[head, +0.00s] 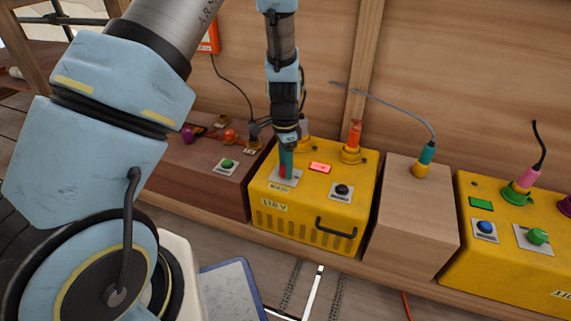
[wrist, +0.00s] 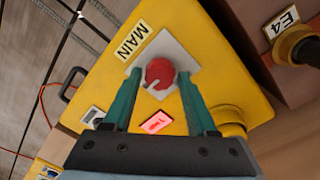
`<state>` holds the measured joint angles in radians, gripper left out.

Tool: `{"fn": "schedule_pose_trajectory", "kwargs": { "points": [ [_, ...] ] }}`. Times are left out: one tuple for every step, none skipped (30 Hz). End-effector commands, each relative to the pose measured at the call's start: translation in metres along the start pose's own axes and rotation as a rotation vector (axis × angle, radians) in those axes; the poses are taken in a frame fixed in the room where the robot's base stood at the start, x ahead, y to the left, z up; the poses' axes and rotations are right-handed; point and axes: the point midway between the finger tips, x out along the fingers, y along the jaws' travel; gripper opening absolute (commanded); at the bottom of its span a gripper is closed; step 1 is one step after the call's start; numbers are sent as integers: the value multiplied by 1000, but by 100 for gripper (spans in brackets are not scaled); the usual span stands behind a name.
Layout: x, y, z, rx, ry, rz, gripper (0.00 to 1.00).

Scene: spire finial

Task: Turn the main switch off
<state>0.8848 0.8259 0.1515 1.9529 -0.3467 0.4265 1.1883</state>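The main switch is a round red knob (wrist: 160,73) on a pale square plate (wrist: 177,48), beside a label reading MAIN (wrist: 133,41). It sits on top of the yellow 110 V box (head: 300,217). My gripper (wrist: 159,74) points down at the knob with its teal fingers on either side of it. The fingers are apart, and a small gap seems to show on each side. In the head view my gripper (head: 287,172) stands over the plate (head: 285,180) and hides the knob. A red lit indicator (head: 320,167) glows beside it, also in the wrist view (wrist: 156,122).
The yellow box also carries a black button (head: 342,189), an orange-topped connector (head: 353,140) and a front handle (head: 336,228). A brown box (head: 205,179) stands left; a plain box (head: 413,210) and another yellow box (head: 510,250) stand right. A wooden wall (head: 455,75) is close behind.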

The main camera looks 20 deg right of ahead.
Motion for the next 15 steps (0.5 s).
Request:
{"fn": "schedule_pose_trajectory", "kwargs": {
  "points": [
    [0, 0, 0, 0, 0, 0, 51],
    [0, 0, 0, 0, 0, 0, 47],
    [0, 0, 0, 0, 0, 0, 43],
    [0, 0, 0, 0, 0, 0, 39],
    [0, 0, 0, 0, 0, 0, 36],
    [0, 0, 0, 0, 0, 0, 31],
    [0, 0, 0, 0, 0, 0, 28],
    [0, 0, 0, 0, 0, 0, 25],
    [0, 0, 0, 0, 0, 0, 20],
    [0, 0, 0, 0, 0, 0, 17],
    [0, 0, 0, 0, 0, 0, 13],
    [0, 0, 0, 0, 0, 0, 9],
    [0, 0, 0, 0, 0, 0, 6],
    [0, 0, 0, 0, 0, 0, 2],
    [0, 0, 0, 0, 0, 0, 0]
  ]
}}
